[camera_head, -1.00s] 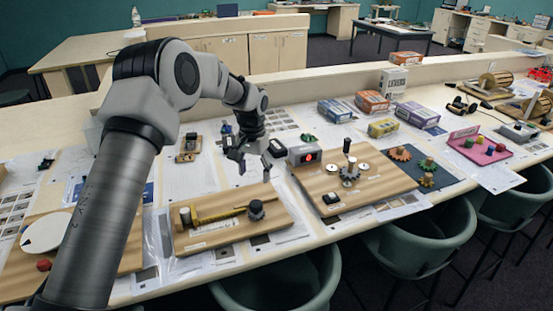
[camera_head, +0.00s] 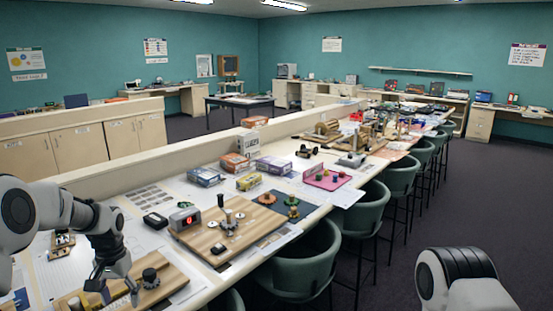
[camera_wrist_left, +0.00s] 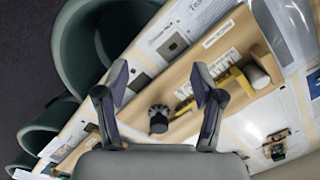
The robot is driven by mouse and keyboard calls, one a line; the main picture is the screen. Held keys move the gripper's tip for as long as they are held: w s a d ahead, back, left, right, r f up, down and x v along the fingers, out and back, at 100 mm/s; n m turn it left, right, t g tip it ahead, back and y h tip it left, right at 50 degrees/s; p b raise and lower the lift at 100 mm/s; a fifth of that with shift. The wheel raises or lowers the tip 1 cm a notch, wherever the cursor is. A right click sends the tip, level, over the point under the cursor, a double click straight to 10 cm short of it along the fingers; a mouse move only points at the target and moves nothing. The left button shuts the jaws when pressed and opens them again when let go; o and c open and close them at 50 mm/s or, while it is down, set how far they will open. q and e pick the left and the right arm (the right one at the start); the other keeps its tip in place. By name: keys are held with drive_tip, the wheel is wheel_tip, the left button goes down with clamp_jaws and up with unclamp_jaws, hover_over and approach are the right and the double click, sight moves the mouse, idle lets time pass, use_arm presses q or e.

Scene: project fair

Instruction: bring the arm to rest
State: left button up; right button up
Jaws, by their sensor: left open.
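My left arm comes in at the lower left of the head view. Its gripper (camera_head: 118,288) hangs over a wooden board (camera_head: 172,284), beside a dark knob (camera_head: 150,277). In the left wrist view the gripper (camera_wrist_left: 159,82) has its two fingers wide apart with nothing between them. Part of my right arm (camera_head: 462,280) shows at the lower right. Its gripper is out of view.
A second wooden board (camera_head: 205,241) with posts and a small box with a red display (camera_head: 184,219) stand close by. Small boxes (camera_head: 205,177) and a pink tray (camera_head: 325,179) stand farther along the bench. Green chairs (camera_head: 305,262) line its front edge; open floor (camera_head: 480,200) lies right.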

use_arm(q)
drive_tip(key=shift+g, duration=0.8)
drive_tip(key=f, duration=0.2)
drive_tip(key=s+d+f, duration=0.1)
drive_tip(key=f, duration=0.3)
drive_tip(key=shift+s+d+f+b, duration=0.15)
drive_tip(key=shift+s+d+b, duration=0.15)
drive_tip(key=shift+d+b, duration=0.1)
drive_tip(key=s+d+f+m+g+b, duration=0.1)
drive_tip(key=s+d+f, duration=0.3)
drive_tip(key=s+f, duration=0.55)
drive_tip(key=s+d+f+g+b, duration=0.2)
drive_tip(key=s+d+f, duration=0.1)
drive_tip(key=s+f, duration=0.6)
drive_tip(key=s+d+f+t+b, duration=0.1)
drive_tip(key=s+d+f, duration=0.1)
drive_tip(key=s, duration=0.8)
drive_tip(key=s+d+f+t, duration=0.1)
drive_tip(key=s+d+t, duration=0.15)
drive_tip(key=s, duration=0.65)
drive_tip(key=w+n+t, duration=0.1)
drive_tip(key=w+t, duration=0.1)
drive_tip(key=w, duration=0.1)
drive_tip(key=shift+w+f, duration=0.15)
drive_tip(key=shift+w, duration=0.15)
use_arm(e)
drive_tip(key=f, duration=0.5)
drive_tip(key=shift+w+f, duration=0.25)
drive_tip(key=shift+w, duration=0.1)
